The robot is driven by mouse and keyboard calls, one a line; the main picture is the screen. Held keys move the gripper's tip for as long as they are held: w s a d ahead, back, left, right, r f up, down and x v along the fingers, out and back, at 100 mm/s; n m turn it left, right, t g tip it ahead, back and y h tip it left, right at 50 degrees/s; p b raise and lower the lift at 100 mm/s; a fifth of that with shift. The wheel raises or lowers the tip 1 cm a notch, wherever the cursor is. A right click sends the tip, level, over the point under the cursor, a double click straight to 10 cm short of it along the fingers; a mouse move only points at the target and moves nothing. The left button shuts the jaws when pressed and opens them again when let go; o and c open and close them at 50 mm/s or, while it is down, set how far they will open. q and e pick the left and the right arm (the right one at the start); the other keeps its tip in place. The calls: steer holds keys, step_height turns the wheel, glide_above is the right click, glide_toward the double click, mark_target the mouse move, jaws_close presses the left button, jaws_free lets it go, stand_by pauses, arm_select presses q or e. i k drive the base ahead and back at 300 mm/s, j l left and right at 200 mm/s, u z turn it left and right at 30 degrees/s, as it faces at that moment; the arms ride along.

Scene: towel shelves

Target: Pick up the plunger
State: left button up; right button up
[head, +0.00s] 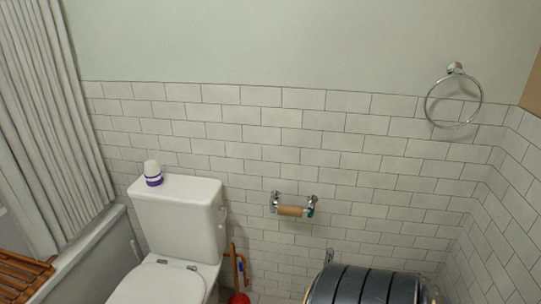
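The plunger (235,269) stands on the floor between the toilet and the tiled wall, at the bottom of the head view. Its wooden handle is upright and its red cup is cut off by the lower picture edge. The toilet partly borders it on the left. Neither of my grippers is in view.
A white toilet (178,220) stands left of the plunger, with a white and purple bottle (152,173) on its tank. A holder with an empty cardboard roll (290,211) is on the wall. A dark striped rounded object (365,286) is at lower right. A bathtub (88,250) is left.

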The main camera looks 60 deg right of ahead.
mark_target(238, 296)
steer(key=z, duration=1.65)
